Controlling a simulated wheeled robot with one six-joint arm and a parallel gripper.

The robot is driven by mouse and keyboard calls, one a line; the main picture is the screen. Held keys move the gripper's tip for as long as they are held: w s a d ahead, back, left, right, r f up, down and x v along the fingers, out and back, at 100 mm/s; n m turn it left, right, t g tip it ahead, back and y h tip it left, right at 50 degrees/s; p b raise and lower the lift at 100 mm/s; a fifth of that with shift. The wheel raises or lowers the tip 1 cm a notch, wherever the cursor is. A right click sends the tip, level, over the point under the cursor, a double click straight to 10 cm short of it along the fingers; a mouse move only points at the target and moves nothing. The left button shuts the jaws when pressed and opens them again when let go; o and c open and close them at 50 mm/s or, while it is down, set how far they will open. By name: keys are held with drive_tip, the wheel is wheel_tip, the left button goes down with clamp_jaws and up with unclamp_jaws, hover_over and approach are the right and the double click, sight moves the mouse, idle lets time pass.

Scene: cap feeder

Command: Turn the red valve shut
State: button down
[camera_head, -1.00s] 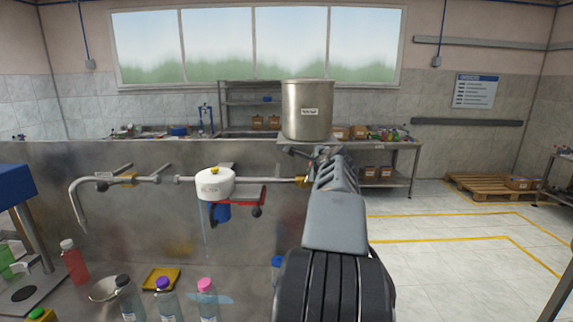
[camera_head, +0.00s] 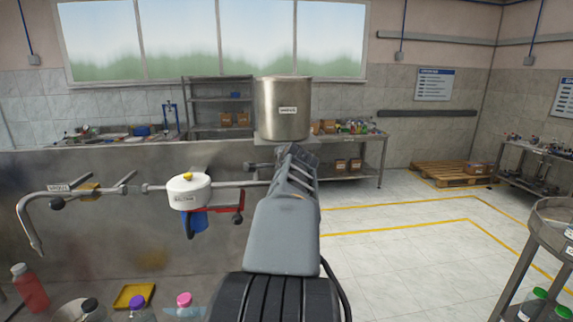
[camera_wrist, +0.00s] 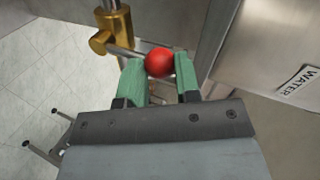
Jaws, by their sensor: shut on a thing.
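The valve is a brass body (camera_wrist: 117,27) on a pipe, with a lever ending in a red ball knob (camera_wrist: 159,62), in the wrist view. My gripper (camera_wrist: 160,75) has its two green fingers on either side of the red knob and is shut on it. The lever runs from the brass body toward the knob, partly hidden by the left finger. In the head view my own arm hides the valve and my fingertips, just below the steel tank (camera_head: 283,110).
A pipe carries a white filter (camera_head: 188,193) with a red bracket (camera_head: 215,210) left of my arm. Bottles and a yellow tray (camera_head: 134,296) stand in front. A round-topped cart (camera_head: 555,225) is at the right. The floor between is clear.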

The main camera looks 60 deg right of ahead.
drive_tip(key=shift+w+f, duration=0.15)
drive_tip(key=shift+f, duration=0.3)
drive_tip(key=c, duration=1.2)
unclamp_jaws()
drive_tip(key=shift+c, duration=0.2)
drive_tip(key=shift+o, duration=0.7)
drive_tip(key=shift+w+a, duration=0.1)
drive_tip(key=shift+w, duration=0.1)
drive_tip(key=o, duration=0.4)
drive_tip(key=shift+r, duration=0.1)
drive_tip(key=shift+c, duration=0.2)
drive_tip(key=shift+s+r, duration=0.1)
drive_tip(key=b+v, duration=0.2)
drive_tip(key=v, duration=1.1)
drive_tip(key=shift+s+r+b, duration=0.25)
drive_tip(key=shift+s+b, duration=0.1)
drive_tip(key=shift+b, duration=0.05)
drive_tip(key=shift+a, duration=0.1)
